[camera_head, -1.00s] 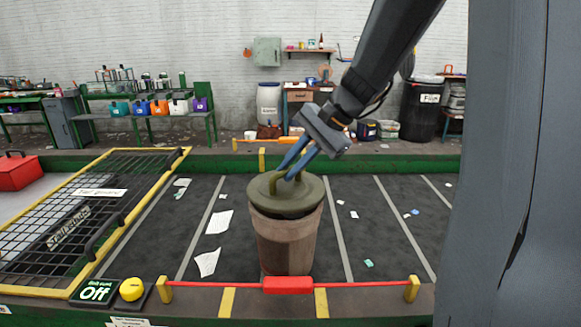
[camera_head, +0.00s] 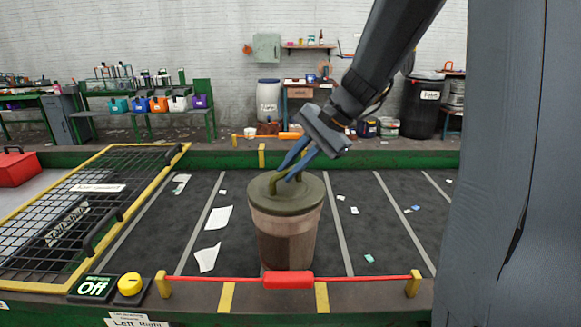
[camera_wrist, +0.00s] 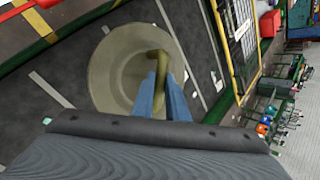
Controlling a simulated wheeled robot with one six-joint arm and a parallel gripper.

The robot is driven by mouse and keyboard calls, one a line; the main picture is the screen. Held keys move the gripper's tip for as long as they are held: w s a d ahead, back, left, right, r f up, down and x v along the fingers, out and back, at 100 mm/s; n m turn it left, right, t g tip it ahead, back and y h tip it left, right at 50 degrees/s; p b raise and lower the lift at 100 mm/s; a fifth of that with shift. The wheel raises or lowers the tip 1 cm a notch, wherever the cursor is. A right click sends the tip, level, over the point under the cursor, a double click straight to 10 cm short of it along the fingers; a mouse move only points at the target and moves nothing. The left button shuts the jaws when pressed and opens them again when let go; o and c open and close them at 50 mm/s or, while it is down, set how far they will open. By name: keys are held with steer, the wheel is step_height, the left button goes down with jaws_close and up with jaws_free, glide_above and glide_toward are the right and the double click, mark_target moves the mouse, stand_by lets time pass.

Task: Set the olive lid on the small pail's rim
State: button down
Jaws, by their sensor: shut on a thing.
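The olive lid (camera_head: 300,203) sits level across the top of the small pail (camera_head: 287,240), a brownish bucket standing upright on the dark belt. My gripper (camera_head: 291,173) is shut on the lid's arched handle (camera_head: 262,187). In the wrist view the round lid (camera_wrist: 112,75) fills the upper middle, and my blue fingers (camera_wrist: 166,92) close around its handle. The lid hides the pail's rim, so I cannot tell whether it is fully seated all round.
A red bar (camera_head: 287,281) runs along the belt's front edge. A yellow-framed mesh guard (camera_head: 90,205) is at left, with a yellow button (camera_head: 130,284) beside an "Off" sign (camera_head: 93,288). Paper scraps (camera_head: 208,257) lie on the belt. The belt right of the pail is mostly clear.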

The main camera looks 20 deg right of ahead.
steer(key=c, duration=1.7)
jaws_free()
steer(key=shift+o, duration=0.2)
